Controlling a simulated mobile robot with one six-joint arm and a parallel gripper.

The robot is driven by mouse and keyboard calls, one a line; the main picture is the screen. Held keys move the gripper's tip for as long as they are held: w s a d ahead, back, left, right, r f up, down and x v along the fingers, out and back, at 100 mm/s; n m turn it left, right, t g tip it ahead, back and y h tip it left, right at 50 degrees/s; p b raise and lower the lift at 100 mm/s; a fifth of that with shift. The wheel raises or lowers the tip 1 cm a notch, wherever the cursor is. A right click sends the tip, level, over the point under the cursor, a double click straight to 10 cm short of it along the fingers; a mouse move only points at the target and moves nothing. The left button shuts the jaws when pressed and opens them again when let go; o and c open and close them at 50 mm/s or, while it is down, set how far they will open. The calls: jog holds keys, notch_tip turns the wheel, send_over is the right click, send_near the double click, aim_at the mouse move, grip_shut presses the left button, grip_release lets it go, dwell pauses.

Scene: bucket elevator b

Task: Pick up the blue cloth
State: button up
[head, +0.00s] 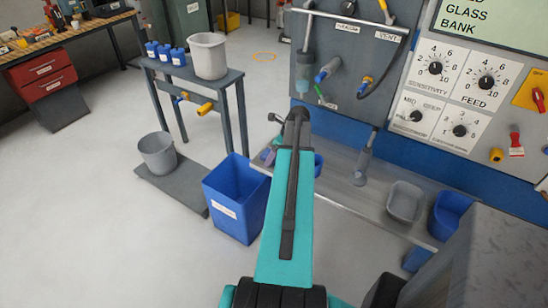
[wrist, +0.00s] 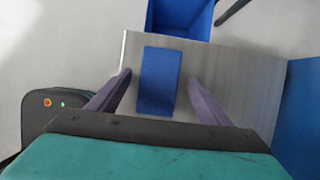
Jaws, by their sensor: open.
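The blue cloth (wrist: 160,82) is a flat rectangle lying on the metal bench (wrist: 238,75) in the wrist view. My gripper (wrist: 158,76) is open, with one purple finger on each side of the cloth and a gap to it on both sides. Nothing is held. How high the fingertips are above the bench is hard to tell. In the head view my arm covers much of this end of the bench (head: 345,190), and a small blue patch (head: 319,165) shows just right of the arm; I cannot tell if it is the cloth.
A blue bin (head: 234,205) stands on the floor off the bench's end; it also shows in the wrist view (wrist: 180,18). A grey tray (head: 404,203) and a blue container (head: 450,214) sit further right along the bench. A control panel (head: 455,90) rises behind.

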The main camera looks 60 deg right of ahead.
dwell(0.4)
jog(key=c, duration=1.1)
jog(key=shift+r, duration=0.2)
jog(key=shift+c, duration=0.2)
notch_tip(320, 180, up, 10)
jog(key=b, duration=0.2)
jog(key=shift+f+b, duration=0.2)
jog(key=shift+b, duration=0.1)
